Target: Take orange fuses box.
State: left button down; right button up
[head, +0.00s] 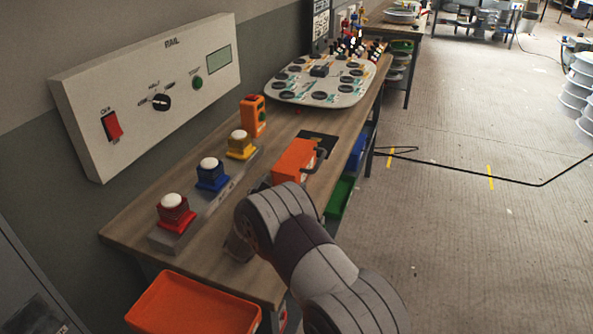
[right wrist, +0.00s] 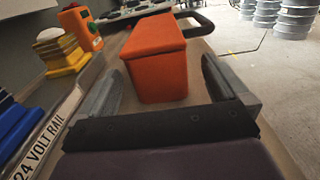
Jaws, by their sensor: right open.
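The orange fuses box (head: 295,160) sits on the wooden bench near its right edge, with a dark handle at its far right side. It also shows in the right wrist view (right wrist: 155,48), straight ahead. My right gripper (right wrist: 165,88) is open and empty, with its two grey fingers spread to the left and right of the box's near end. I cannot tell how far the fingers reach along its sides. In the head view my right arm hides most of this gripper. My left gripper is not in view.
Red (head: 173,213), blue (head: 211,174) and yellow (head: 240,145) button blocks stand on a rail to the left. An orange handheld device (head: 253,116) stands behind them. A white board (head: 320,80) lies farther back. An orange bin (head: 195,305) is at the front.

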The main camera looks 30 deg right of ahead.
aim_at(295, 168)
jog(key=p+x, duration=0.1)
jog(key=x, duration=0.5)
jog(key=shift+w+d, duration=0.15)
jog(key=shift+w, duration=0.2)
jog(key=shift+r, duration=0.1)
jog(key=shift+c, duration=0.9)
jog(key=c, duration=1)
